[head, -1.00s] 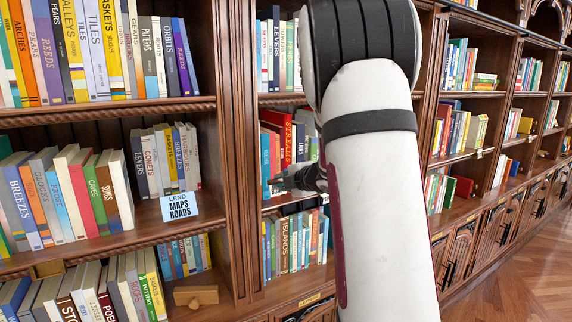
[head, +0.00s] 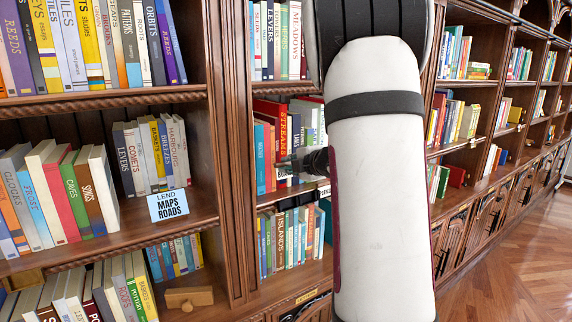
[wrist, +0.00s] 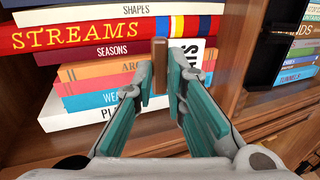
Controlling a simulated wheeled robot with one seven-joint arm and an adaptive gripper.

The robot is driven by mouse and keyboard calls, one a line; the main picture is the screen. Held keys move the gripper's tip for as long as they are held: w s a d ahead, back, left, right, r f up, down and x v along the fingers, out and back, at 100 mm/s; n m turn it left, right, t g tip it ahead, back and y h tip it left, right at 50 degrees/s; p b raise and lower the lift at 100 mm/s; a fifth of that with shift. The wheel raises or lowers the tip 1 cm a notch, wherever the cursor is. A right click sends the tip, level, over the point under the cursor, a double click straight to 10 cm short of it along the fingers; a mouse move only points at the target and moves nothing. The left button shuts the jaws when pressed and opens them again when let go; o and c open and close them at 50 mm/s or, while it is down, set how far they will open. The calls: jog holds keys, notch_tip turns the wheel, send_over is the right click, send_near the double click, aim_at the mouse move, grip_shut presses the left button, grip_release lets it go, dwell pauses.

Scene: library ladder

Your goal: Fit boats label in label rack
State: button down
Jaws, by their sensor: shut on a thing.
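My gripper (wrist: 158,92) has teal pads shut on a brown wooden piece (wrist: 160,65). A white card with large black letters (wrist: 191,55) joins it, apparently the boats label; the finger covers part of its text. In the head view my gripper (head: 303,162) is in front of the middle bay's books, just above the shelf edge, and the label (head: 284,172) is a small white patch at its tip. A black holder, likely the label rack (head: 284,204), is on the shelf edge below. It shows at the right in the wrist view (wrist: 273,55), apart from the label.
Red STREAMS book (head: 284,130) and others stand close behind my gripper. A white card (head: 322,190) ending in "DENS" sits at the shelf edge. A wooden block (head: 189,298) lies on the lower left shelf. Floor at right is clear.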

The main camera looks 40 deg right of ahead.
jog(key=shift+s+a+f+b, duration=0.1)
jog(key=shift+s+f+b, duration=0.15)
jog(key=shift+f, duration=0.6)
jog(key=shift+s+d+f+b, duration=0.1)
jog(key=shift+f+b, duration=0.2)
jog(key=shift+f, duration=0.55)
jog(key=shift+s+a+f+b, duration=0.1)
jog(key=shift+s+f+b, duration=0.15)
jog(key=shift+f, duration=0.6)
jog(key=shift+s+a+f+b, duration=0.1)
jog(key=shift+s+f+b, duration=0.15)
jog(key=shift+f, duration=0.8)
jog(key=shift+s+f+b, duration=0.1)
jog(key=shift+f+b, duration=0.1)
jog(key=shift+f, duration=0.8)
dwell(0.3)
jog(key=c, duration=1.5)
grip_release()
jog(key=shift+c, duration=0.2)
jog(key=v, duration=1.2)
jog(key=shift+s+f, duration=0.1)
